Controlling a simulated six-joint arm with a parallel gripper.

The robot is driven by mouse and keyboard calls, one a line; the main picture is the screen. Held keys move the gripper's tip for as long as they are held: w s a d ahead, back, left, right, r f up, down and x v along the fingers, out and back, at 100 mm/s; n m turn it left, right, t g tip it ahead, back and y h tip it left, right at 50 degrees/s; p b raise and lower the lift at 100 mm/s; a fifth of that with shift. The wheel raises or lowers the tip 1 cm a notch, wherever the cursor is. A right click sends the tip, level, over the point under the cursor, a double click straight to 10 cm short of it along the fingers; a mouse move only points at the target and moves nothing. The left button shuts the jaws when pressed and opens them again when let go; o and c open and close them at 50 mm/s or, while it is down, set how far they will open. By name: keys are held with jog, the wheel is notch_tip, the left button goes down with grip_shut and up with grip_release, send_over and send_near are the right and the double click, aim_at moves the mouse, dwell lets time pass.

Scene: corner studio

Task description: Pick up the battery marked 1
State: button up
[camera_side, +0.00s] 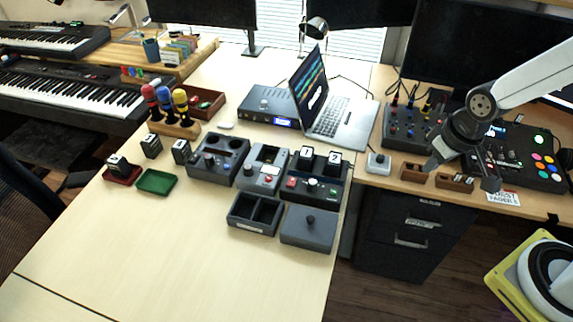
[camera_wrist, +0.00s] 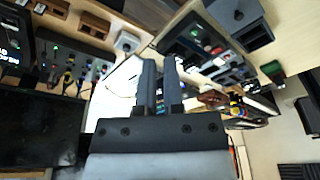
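Several dark box-shaped batteries with white-marked tops show in the side view. One (camera_side: 118,166) stands in the red tray (camera_side: 122,179), and two stand bare on the table, one behind (camera_side: 150,146) and one to the right (camera_side: 181,151). Two more, a left one (camera_side: 307,156) and a right one (camera_side: 334,161), stand in the dark charger-like box (camera_side: 318,185). The marks are too small to read surely, so I cannot tell which is 1. My gripper (camera_side: 462,174) is open and empty, at the far right above the right desk. Its two fingers show apart in the wrist view (camera_wrist: 159,64).
A green tray (camera_side: 156,181) lies empty beside the red one. A two-slot box (camera_side: 254,213) and a knobbed box (camera_side: 308,229) stand in front of the devices. A laptop (camera_side: 340,120) stands behind. Small wooden blocks (camera_side: 413,172) lie near my gripper. The table's front left is clear.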

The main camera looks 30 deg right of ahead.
jog(key=o, duration=1.1)
jog(key=shift+w, duration=0.15)
jog(key=n+y, duration=0.3)
jog(key=n, duration=0.6)
send_over(307, 152)
jog(key=s+d, duration=0.2)
notch_tip(307, 152, down, 14)
jog(key=shift+a+t, duration=0.15)
jog(key=shift+t, duration=0.15)
jog(key=shift+f, duration=0.1)
jog(key=shift+x, duration=1.15)
jog(key=shift+f, duration=0.1)
